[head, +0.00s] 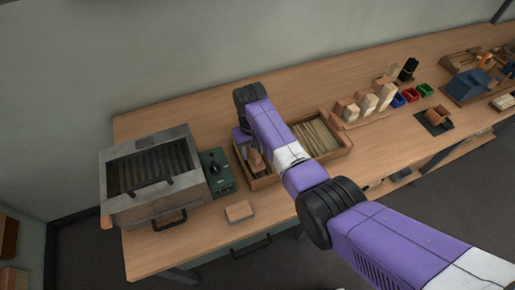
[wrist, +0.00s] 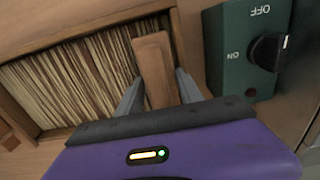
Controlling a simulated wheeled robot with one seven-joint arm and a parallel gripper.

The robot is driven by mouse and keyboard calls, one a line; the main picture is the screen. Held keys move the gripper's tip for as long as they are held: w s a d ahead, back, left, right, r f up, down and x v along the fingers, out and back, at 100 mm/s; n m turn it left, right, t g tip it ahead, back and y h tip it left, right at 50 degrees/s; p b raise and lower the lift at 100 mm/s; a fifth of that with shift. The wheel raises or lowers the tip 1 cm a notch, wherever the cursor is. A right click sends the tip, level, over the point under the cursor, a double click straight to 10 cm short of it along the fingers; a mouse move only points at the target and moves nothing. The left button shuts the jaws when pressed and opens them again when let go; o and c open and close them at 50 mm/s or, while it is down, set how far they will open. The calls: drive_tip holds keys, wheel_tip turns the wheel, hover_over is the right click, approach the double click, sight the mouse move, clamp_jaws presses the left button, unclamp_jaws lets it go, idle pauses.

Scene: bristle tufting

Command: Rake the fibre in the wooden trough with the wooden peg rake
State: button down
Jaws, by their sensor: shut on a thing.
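The wooden trough (head: 345,149) stands mid-table with pale fibre (head: 316,136) lying in it. In the wrist view the fibre (wrist: 75,80) fills the trough as close, thin strands. My gripper (wrist: 160,78) is over the trough's end nearest the green control box. It is shut on a brown wooden piece, which I take for the peg rake (wrist: 153,62). The rake also shows below my wrist in the head view (head: 257,161). Its pegs are hidden, so I cannot tell whether they touch the fibre.
The green control box (head: 216,171) with a black ON/OFF knob stands just left of the trough, by a metal heater (head: 150,172). A small wooden block (head: 239,211) lies in front. Wooden blocks (head: 366,105) and coloured bins (head: 411,95) stand to the right.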

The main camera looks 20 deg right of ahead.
drive_tip(key=shift+d, duration=0.1)
drive_tip(key=shift+d, duration=1.55)
drive_tip(key=shift+a, duration=1.8)
drive_tip(key=d+b, duration=0.7)
drive_tip(key=d, duration=2.1)
drive_tip(key=shift+d+f, duration=0.15)
drive_tip(key=shift+d, duration=0.25)
drive_tip(key=shift+d+r, duration=0.2)
drive_tip(key=shift+d, duration=0.25)
